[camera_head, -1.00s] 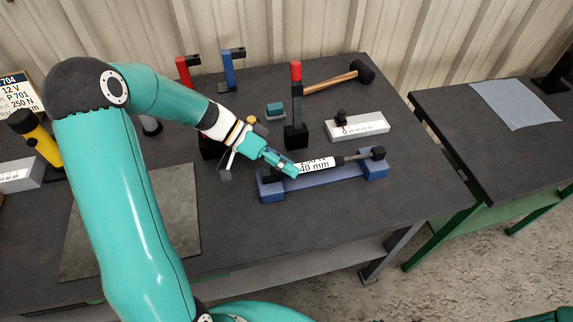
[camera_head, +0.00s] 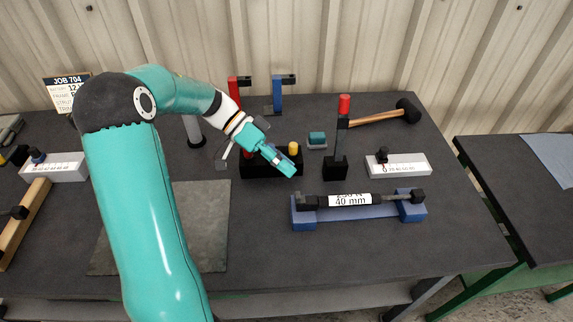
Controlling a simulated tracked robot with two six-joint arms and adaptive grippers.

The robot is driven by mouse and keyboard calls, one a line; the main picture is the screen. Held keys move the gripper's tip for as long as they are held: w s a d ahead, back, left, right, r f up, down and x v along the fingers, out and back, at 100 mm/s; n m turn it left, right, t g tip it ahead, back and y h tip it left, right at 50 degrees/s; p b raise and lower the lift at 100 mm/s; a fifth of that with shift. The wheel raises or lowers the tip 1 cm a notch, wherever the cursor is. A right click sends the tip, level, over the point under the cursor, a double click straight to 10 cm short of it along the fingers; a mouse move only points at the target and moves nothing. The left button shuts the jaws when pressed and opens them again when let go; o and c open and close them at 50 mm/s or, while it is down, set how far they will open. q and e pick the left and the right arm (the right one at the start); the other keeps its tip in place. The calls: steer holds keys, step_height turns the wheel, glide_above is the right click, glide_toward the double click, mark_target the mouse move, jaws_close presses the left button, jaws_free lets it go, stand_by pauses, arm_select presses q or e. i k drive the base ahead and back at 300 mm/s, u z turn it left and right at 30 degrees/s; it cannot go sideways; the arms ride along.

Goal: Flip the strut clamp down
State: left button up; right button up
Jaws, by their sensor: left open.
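The strut (camera_head: 350,199), a black cylinder with a white "40 mm" label and a thin rod, lies across a blue cradle (camera_head: 403,213). Behind it stands a black clamp (camera_head: 336,158) with an upright, red-tipped lever (camera_head: 344,105). The lever points up, not down over the strut. My left gripper (camera_head: 289,169) is open, with teal fingers, above and left of the cradle. It appears in front of a black block with red and yellow knobs (camera_head: 270,163), apart from strut and clamp. My right gripper is out of view.
A mallet (camera_head: 385,113) and a white labelled box (camera_head: 398,165) are at the right rear. A small teal block (camera_head: 317,139) is left of the clamp. Red (camera_head: 234,90) and blue (camera_head: 278,92) posts stand behind. A grey mat (camera_head: 205,240) lies front left; the table front is clear.

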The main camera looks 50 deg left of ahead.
mark_target(343, 121)
steer(key=k, duration=1)
